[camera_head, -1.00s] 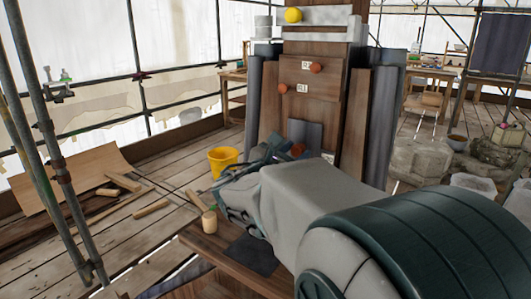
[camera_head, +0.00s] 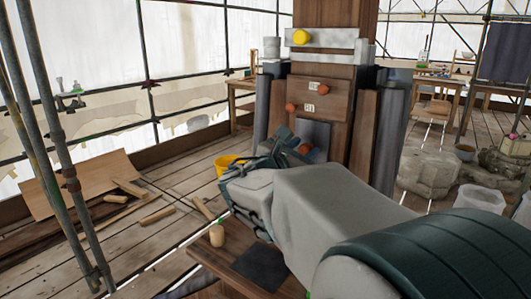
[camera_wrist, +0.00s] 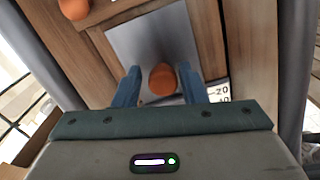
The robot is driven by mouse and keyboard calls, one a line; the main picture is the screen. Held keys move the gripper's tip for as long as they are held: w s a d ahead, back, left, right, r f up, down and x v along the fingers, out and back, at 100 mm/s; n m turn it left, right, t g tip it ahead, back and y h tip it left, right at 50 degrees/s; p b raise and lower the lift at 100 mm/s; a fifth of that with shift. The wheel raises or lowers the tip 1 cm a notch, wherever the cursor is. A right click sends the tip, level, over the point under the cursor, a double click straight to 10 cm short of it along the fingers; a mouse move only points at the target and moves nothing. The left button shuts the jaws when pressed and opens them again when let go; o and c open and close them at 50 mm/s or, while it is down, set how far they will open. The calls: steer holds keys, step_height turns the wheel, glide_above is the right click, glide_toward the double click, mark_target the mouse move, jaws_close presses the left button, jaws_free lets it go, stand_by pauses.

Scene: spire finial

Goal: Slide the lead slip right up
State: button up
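The lead slip (camera_head: 314,132) is a grey sheet set in the wooden post, with an orange knob (camera_head: 305,149) low on its face. In the wrist view the slip (camera_wrist: 150,40) fills the top middle, and its knob (camera_wrist: 163,79) lies between the two blue fingers of my gripper (camera_wrist: 159,70). The fingers are apart, with a visible gap on each side of the knob. In the head view my gripper (camera_head: 293,148) is at the slip's lower part, and my arm hides some of the slip's bottom.
Two more orange knobs (camera_head: 309,86) (camera_head: 291,107) sit on wooden panels above the slip, beside white labels.

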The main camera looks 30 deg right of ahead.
steer(key=shift+o, duration=0.5)
steer(key=shift+f, duration=0.1)
steer(key=shift+s+a, duration=0.1)
steer(key=shift+a, duration=0.2)
steer(key=v, duration=1.3)
steer(key=shift+a, duration=0.1)
steer(key=s+a+f+m+g+y+p, duration=0.2)
steer(key=s+f+m+g+y+p, duration=0.35)
steer(key=f+m+y+p, duration=0.3)
steer(key=s+a+m+t+y+p, duration=0.1)
steer(key=a+m+y+p, duration=0.3)
steer(key=a+m+y, duration=0.4)
steer(key=shift+s+a+m+p, duration=0.4)
steer(key=shift+s+a+m, duration=0.2)
steer(key=shift+a+m, duration=0.85)
